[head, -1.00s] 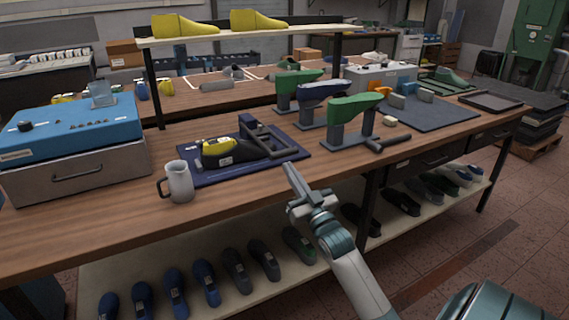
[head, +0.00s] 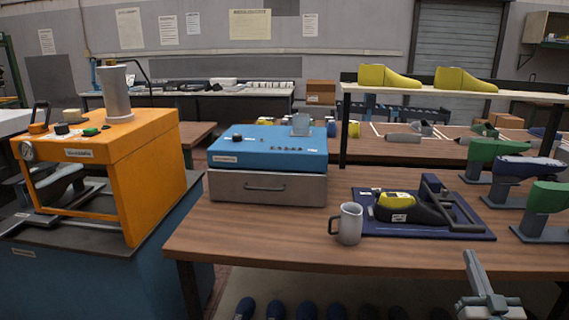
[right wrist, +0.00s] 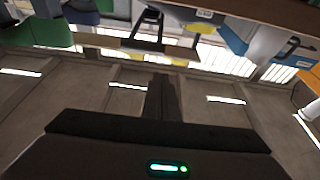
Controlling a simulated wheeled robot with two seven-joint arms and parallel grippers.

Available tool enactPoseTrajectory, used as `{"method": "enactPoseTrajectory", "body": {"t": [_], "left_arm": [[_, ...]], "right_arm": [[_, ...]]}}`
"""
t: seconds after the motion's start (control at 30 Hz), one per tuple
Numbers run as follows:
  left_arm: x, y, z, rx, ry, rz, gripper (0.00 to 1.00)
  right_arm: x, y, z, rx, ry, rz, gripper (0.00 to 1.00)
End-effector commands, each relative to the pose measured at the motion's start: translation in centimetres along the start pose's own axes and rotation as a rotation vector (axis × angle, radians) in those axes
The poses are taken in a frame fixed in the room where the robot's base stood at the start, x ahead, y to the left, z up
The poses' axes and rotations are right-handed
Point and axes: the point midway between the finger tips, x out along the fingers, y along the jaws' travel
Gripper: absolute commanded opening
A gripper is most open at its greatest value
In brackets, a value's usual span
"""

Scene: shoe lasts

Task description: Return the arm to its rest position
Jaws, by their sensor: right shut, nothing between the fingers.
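My right gripper (head: 471,264) is at the lower right of the head view, in front of the wooden workbench (head: 270,232). Its fingers are together with nothing between them. In the right wrist view the fingers (right wrist: 156,97) show as a dark narrow shape, and the shop appears upside down beyond them. The gripper touches nothing that I can see. My left gripper is not in the head view.
A grey mug (head: 349,224) stands near the bench's front edge, beside a dark blue mat (head: 475,232) with a clamp and a yellow-topped last. A blue machine (head: 268,148) and an orange machine (head: 155,170) stand left. Green and blue lasts on stands (head: 515,167) are at right.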

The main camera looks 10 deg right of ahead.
Motion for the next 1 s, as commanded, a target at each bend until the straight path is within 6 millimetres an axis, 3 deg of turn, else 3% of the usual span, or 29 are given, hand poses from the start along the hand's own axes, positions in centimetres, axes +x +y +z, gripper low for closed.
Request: {"method": "enactPoseTrajectory", "body": {"t": [0.17, 0.33, 0.47, 0.7, 0.87, 1.0], "left_arm": [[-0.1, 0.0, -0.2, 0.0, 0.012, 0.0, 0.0], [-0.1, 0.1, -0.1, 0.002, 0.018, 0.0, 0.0], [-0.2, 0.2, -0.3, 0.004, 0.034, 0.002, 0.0], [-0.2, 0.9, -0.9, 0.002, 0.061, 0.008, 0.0], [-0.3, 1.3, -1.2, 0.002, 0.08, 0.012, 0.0], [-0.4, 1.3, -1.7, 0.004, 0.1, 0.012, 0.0]], "right_arm": [[-1.2, -1.2, 4.7, 0.001, -0.097, -0.009, 0.0], [-4.3, -3.6, 12.7, -0.004, -0.263, -0.03, 0.0], [-8.2, -6.1, 19.5, -0.011, -0.414, -0.056, 0.0], [-17.7, -11.0, 30.4, -0.035, -0.683, -0.123, 0.0], [-25.4, -14.4, 36.2, -0.056, -0.854, -0.178, 0.0], [-32.8, -17.2, 40.1, -0.079, -0.998, -0.234, 0.0]]}}
